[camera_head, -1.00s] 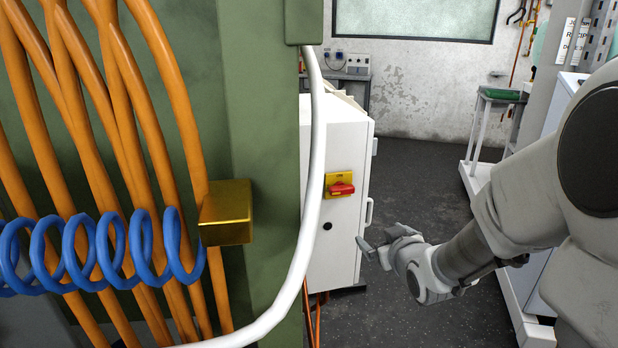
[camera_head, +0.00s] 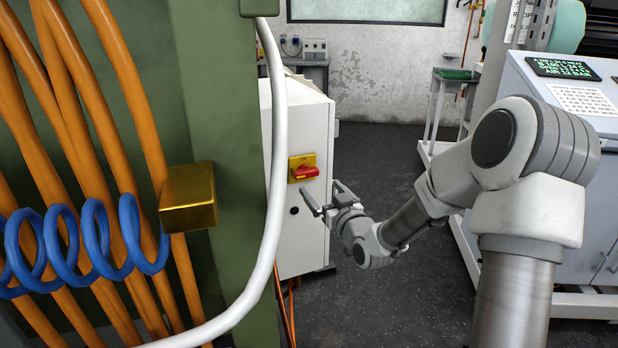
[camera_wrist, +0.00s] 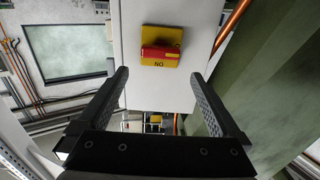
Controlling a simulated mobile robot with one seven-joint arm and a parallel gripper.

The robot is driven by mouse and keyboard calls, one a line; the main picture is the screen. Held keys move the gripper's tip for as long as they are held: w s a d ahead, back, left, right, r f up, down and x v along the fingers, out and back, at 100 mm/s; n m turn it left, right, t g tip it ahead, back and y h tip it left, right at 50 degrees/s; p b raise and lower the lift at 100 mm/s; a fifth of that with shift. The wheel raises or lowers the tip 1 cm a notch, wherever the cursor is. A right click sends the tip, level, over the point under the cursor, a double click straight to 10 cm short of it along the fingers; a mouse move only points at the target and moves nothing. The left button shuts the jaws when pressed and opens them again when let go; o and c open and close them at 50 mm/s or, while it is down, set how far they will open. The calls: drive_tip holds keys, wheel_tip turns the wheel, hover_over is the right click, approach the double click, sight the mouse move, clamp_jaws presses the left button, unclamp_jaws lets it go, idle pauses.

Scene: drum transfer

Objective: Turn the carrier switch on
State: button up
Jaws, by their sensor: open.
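The carrier switch (camera_head: 303,168) is a red rotary handle on a yellow plate, mounted on the white cabinet (camera_head: 300,230). Its red handle lies roughly horizontal. My gripper (camera_head: 326,196) is open and empty, just below and to the right of the switch in the head view. In the wrist view the switch (camera_wrist: 160,47) shows upside down, ahead of my open gripper (camera_wrist: 166,82) and roughly centred between the fingers. The letters "NO" on its plate read inverted, with the handle above them in the picture. The fingers appear apart from the switch.
A green column (camera_head: 215,100) with orange cables (camera_head: 100,120), a blue coil (camera_head: 85,240) and a white curved tube (camera_head: 276,130) stands at the left, partly covering the cabinet. A control console (camera_head: 590,110) stands at the right. Dark floor (camera_head: 370,160) lies open between.

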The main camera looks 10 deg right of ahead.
sight(308, 173)
drive_tip(key=b+x, duration=0.1)
drive_tip(key=x, duration=0.8)
drive_tip(key=c, duration=1.1)
